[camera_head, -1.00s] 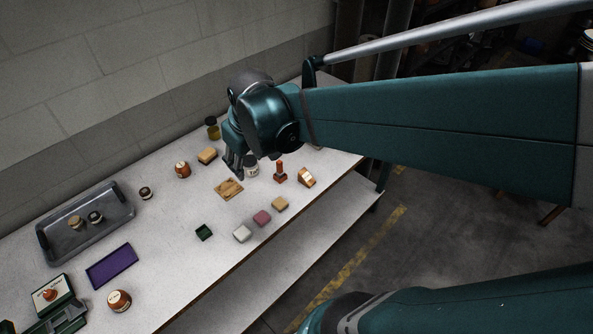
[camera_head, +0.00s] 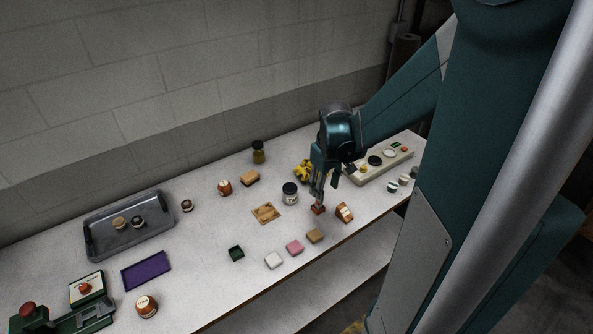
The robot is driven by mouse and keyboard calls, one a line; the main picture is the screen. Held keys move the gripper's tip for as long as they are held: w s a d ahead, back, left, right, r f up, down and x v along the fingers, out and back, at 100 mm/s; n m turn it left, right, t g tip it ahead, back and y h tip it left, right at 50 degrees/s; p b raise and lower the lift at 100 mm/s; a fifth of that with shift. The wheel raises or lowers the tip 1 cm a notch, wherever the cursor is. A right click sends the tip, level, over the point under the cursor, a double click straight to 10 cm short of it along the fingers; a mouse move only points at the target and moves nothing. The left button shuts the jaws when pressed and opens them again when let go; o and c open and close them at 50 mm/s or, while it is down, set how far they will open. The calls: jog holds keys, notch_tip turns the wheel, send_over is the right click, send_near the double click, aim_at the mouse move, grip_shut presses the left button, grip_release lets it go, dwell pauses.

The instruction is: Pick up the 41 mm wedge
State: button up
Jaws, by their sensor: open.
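A small orange-brown wedge-shaped block (camera_head: 344,212) with a pale marked face stands near the front edge of the table, right of centre. It looks like the wedge, but its size marking is too small to read. My gripper (camera_head: 318,197) points down just left of it, over a small red stamp-like piece (camera_head: 318,210). My gripper is open; its fingers partly hide the red piece, and I cannot tell whether they touch it. The wedge is apart from the fingers and in full view.
A dark jar (camera_head: 290,193) and a wooden plate (camera_head: 266,213) lie left of my gripper. A tan block (camera_head: 314,236), pink block (camera_head: 295,247) and white block (camera_head: 273,260) line the front. A control box (camera_head: 381,164) and yellow object (camera_head: 302,171) are behind. A grey tray (camera_head: 108,250) is left.

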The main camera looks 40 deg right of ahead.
jog(key=g, duration=0.1)
send_over(342, 206)
jog(key=shift+y, duration=0.3)
jog(key=f, duration=0.7)
jog(key=shift+s, duration=0.25)
jog(key=shift+f, duration=1.25)
jog(key=shift+w+f+b, duration=0.2)
jog(key=shift+f+b, duration=0.2)
jog(key=shift+f, duration=2.2)
jog(key=c, duration=0.9)
